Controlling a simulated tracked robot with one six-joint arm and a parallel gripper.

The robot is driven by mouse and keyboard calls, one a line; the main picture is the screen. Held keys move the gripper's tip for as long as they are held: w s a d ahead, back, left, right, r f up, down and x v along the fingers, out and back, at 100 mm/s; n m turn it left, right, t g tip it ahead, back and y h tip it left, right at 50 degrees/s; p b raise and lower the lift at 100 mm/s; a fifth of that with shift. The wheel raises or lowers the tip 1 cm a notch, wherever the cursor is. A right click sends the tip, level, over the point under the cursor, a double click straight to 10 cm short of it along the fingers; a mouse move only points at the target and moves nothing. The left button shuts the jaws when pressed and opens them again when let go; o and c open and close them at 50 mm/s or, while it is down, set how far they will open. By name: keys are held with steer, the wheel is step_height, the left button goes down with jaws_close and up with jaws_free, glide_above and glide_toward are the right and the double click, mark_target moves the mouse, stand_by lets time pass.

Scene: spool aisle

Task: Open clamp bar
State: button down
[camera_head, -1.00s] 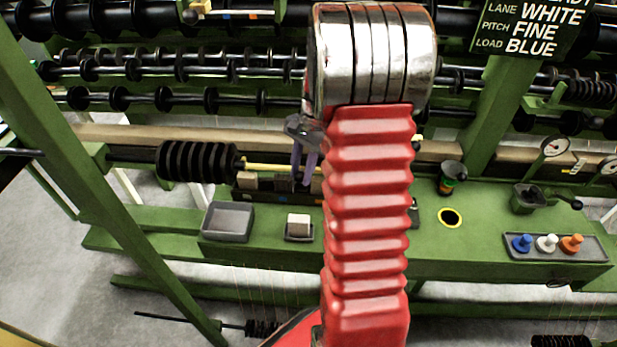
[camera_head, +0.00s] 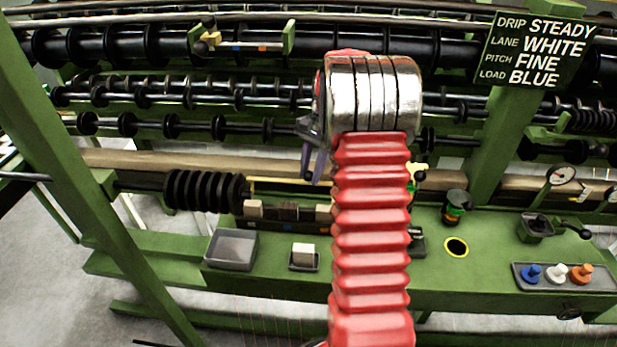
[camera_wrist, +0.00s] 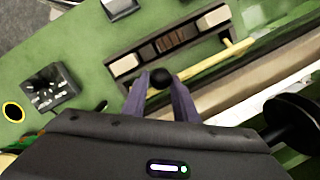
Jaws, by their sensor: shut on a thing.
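The yellow clamp bar (camera_head: 285,182) runs across the bench behind a dark holder (camera_head: 283,227) with a pale block at each end. In the wrist view the bar (camera_wrist: 212,62) passes along one side of the holder, apart from its blocks, and ends near a black ball knob (camera_wrist: 160,78). My gripper (camera_head: 313,172) is above the holder's right end. In the wrist view its purple-grey fingers (camera_wrist: 162,88) are shut on the clamp bar at the knob. My red arm hides part of the bench to the right.
A grey tray (camera_head: 231,249) and a small dish with a pale block (camera_head: 303,253) stand in front of the holder. A black ribbed spool (camera_head: 203,190) is to the left. Blue, white and orange pegs (camera_head: 557,273) stand at right. Roller rows cross behind.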

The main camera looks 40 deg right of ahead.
steer(key=shift+w+f, duration=0.1)
steer(key=shift+w, duration=0.15)
steer(key=c, duration=1.4)
jaws_free()
steer(key=shift+c, duration=0.2)
